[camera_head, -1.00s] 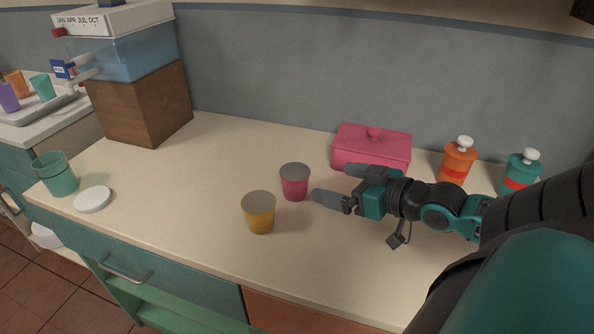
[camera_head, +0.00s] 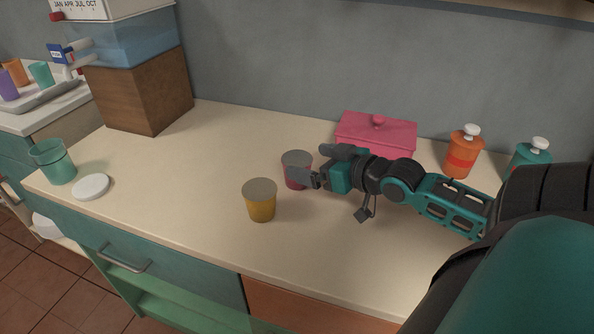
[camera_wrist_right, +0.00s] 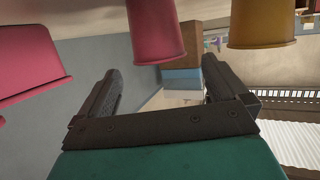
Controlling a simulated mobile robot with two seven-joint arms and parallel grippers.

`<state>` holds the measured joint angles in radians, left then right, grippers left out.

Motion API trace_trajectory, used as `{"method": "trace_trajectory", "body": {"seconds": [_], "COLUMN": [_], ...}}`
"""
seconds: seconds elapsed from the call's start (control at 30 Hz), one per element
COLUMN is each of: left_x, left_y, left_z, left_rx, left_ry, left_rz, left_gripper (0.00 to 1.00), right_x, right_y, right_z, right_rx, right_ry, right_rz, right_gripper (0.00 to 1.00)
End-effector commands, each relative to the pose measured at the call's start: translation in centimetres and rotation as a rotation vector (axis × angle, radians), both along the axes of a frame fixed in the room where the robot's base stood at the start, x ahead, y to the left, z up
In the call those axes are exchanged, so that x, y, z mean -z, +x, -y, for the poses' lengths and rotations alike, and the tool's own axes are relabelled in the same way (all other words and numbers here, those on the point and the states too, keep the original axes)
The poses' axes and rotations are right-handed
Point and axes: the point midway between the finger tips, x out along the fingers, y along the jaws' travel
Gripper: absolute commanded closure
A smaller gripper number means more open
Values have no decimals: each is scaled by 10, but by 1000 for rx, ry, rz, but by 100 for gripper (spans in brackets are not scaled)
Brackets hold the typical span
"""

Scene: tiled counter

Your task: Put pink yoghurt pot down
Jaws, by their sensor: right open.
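The pink yoghurt pot (camera_head: 295,158), with a grey lid, stands upright on the counter. It also shows in the right wrist view (camera_wrist_right: 155,28), upside down at the top, between the finger directions. My right gripper (camera_head: 309,162) is open at the pot's right side. I cannot tell whether the fingers touch the pot. My left gripper is not in view.
A yellow pot (camera_head: 260,201) stands close by, front left of the pink one; it shows in the wrist view (camera_wrist_right: 262,22). A pink lidded box (camera_head: 375,132) is behind the gripper, and an orange dispenser (camera_head: 462,155) is at right. The counter's left middle (camera_head: 190,160) is clear.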

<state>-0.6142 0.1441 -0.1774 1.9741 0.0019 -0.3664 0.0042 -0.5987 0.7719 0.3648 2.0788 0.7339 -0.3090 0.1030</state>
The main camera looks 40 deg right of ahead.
Motion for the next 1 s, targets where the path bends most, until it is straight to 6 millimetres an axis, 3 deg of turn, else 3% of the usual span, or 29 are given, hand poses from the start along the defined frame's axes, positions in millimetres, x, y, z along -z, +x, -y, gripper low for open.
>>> {"method": "trace_trajectory", "body": {"seconds": [0.57,0.9,1.0], "left_x": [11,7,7], "left_y": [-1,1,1], "left_z": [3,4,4], "left_rx": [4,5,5], "left_ry": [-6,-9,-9], "left_rz": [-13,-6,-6], "left_gripper": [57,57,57], "right_x": [19,20,20], "right_y": [46,49,49], "right_z": [-3,-4,-4], "right_rx": [0,0,0], "right_ry": [-1,-1,-1], "right_rz": [2,0,0], "right_gripper": [0,0,10]}}
